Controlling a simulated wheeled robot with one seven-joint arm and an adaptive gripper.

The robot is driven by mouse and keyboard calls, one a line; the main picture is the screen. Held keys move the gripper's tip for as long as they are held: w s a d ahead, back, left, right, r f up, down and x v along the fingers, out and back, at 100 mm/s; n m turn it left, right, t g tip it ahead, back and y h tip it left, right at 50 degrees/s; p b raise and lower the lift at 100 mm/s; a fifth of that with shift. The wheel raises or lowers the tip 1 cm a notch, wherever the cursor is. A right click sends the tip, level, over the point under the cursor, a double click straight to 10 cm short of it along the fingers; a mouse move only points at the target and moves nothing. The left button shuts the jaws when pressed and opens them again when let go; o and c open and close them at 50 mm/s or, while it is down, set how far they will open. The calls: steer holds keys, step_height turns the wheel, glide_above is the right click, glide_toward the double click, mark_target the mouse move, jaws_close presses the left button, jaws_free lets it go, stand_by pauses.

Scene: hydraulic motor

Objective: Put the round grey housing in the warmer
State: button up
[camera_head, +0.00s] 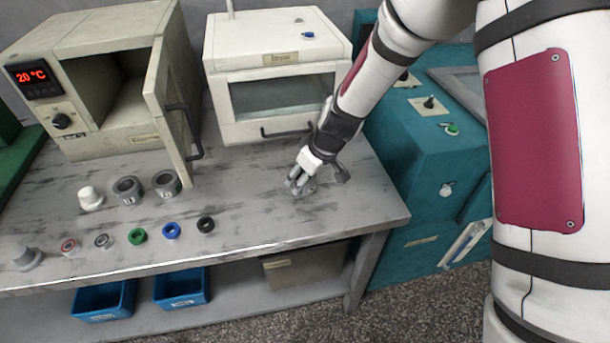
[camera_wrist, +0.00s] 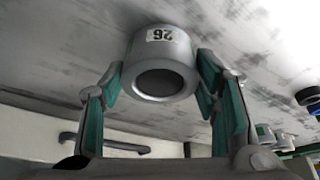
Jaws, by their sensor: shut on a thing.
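My gripper (camera_head: 299,182) is at the right part of the bench, in front of the white dryer. It is shut on the round grey housing (camera_wrist: 160,72), a short cylinder with a dark round opening and a white label reading 26. In the wrist view, the two teal-padded fingers (camera_wrist: 158,95) are on either side of it. In the head view the housing is mostly hidden by the fingers, at bench height; I cannot tell whether it touches the bench. The warmer (camera_head: 62,72), a beige box with a red 20 °C display, is at the back left with its door (camera_head: 168,95) open.
The dryer (camera_head: 275,50) is closed. Two grey cylinders (camera_head: 128,190) (camera_head: 166,184) and a white part (camera_head: 90,198) stand before the warmer. Several small rings (camera_head: 138,236) and a grey part (camera_head: 27,258) line the front. The warmer's open door juts forward between housing and cavity.

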steer(key=o, duration=1.5)
steer(key=shift+f, duration=0.15)
steer(key=shift+c, duration=0.2)
steer(key=v, duration=1.2)
steer(key=shift+p, duration=0.35)
